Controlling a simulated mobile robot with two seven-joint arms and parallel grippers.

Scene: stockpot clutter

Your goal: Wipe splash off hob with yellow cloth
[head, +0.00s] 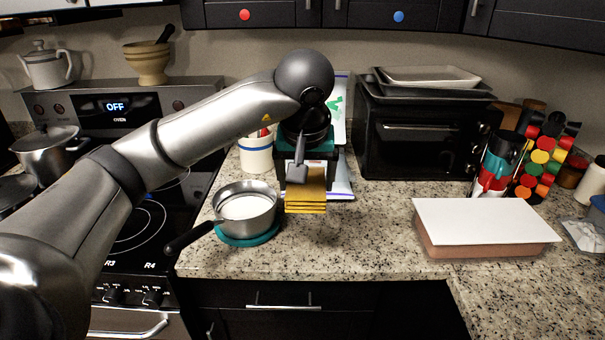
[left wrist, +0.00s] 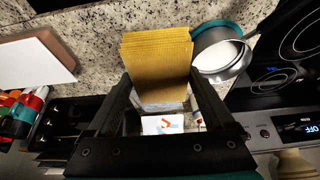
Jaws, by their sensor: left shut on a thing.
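The yellow cloth (head: 306,192) is a folded, ribbed stack that hangs from my left gripper (head: 299,170). In the left wrist view the cloth (left wrist: 158,62) sits between the two fingers of the left gripper (left wrist: 160,98), which is shut on it. The cloth is held above the counter, just right of a saucepan. The black hob (head: 140,228) is at the left, partly hidden behind my left arm. I can make out no splash on the part of the hob that shows. My right gripper is not in view.
A saucepan (head: 246,207) with white contents stands on a teal mat (head: 250,239), its handle toward the hob. A stockpot (head: 47,147) stands on the hob's far left. A toaster oven (head: 420,135) and a white board on a pinkish block (head: 485,222) are to the right. The front middle counter is clear.

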